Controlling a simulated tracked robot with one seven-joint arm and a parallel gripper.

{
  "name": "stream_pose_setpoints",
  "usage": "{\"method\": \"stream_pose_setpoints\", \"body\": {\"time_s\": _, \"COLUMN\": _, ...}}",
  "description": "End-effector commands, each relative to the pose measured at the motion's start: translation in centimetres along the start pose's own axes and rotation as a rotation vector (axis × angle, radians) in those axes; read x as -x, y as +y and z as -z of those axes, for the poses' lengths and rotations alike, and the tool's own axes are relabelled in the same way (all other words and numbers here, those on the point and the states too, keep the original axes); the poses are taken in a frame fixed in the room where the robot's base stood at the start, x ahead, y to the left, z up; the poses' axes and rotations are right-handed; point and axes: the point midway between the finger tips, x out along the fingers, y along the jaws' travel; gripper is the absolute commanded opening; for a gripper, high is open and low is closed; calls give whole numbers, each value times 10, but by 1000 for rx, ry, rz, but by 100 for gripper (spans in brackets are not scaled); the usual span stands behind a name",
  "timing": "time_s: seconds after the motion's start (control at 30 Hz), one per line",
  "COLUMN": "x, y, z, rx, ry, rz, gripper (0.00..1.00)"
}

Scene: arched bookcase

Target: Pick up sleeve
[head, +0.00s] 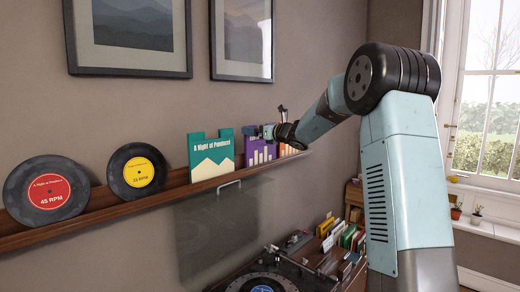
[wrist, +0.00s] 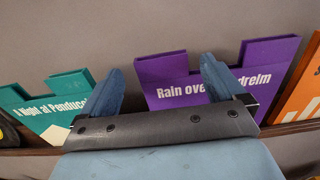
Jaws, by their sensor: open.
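Three sleeves stand on a wall ledge. The green sleeve (head: 211,155) reads "A Night at Penducci" and also shows at left in the wrist view (wrist: 45,100). The purple sleeve (head: 259,153) is to its right; it also shows in the wrist view (wrist: 178,82), with "Rain over" readable. The orange sleeve (head: 287,150) is furthest right, cut off at the wrist view's edge (wrist: 302,98). My gripper (wrist: 162,65) is open and empty. Its right finger overlaps the purple sleeve, its left finger the green sleeve's right edge. I cannot tell whether either touches.
Two records stand left on the wooden ledge (head: 120,213): one with a red label (head: 48,190), one with a yellow label (head: 138,172). Below are a turntable (head: 262,281) with a raised clear lid (head: 222,230) and a box of records (head: 345,236). Framed pictures hang above.

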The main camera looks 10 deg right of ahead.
Motion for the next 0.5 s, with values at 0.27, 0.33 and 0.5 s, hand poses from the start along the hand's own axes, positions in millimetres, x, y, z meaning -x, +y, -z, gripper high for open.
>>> {"method": "stream_pose_setpoints", "body": {"time_s": 0.27, "x": -33, "y": -2, "z": 0, "rx": -1, "ry": 0, "rz": -1, "gripper": 96}}
{"method": "stream_pose_setpoints", "body": {"time_s": 0.33, "x": -36, "y": -1, "z": 0, "rx": -1, "ry": 0, "rz": -1, "gripper": 96}}
{"method": "stream_pose_setpoints", "body": {"time_s": 0.5, "x": -36, "y": -2, "z": -1, "rx": 0, "ry": 0, "rz": 0, "gripper": 96}}
